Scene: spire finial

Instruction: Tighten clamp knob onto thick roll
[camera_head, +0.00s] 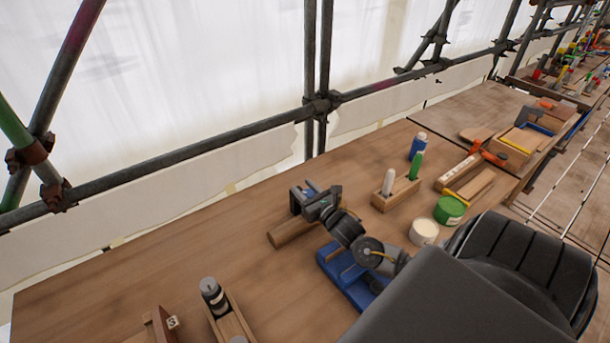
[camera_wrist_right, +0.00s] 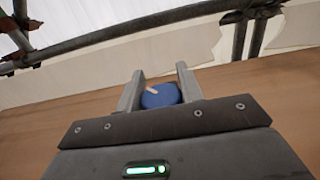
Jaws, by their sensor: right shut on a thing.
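My right gripper (camera_head: 308,196) is above the bench near its middle and shut on a blue knob (camera_wrist_right: 160,96). In the right wrist view the round knob sits between the two fingers and has a short pale mark on top. In the head view only a bit of blue shows by the fingers. A brown wooden roll or block (camera_head: 288,233) lies just below the gripper, partly hidden by it. A blue clamp-like frame (camera_head: 345,277) lies under my right wrist, partly covered. I cannot tell how the knob joins it. My left gripper is not in view.
A wooden holder (camera_head: 395,195) with white and green sticks, a blue bottle (camera_head: 417,146), a white tub (camera_head: 424,232) and a green tin (camera_head: 449,209) stand to the right. A wooden tray with a dark bottle (camera_head: 213,296) is at front left. Scaffold tubes (camera_head: 200,150) run behind the bench.

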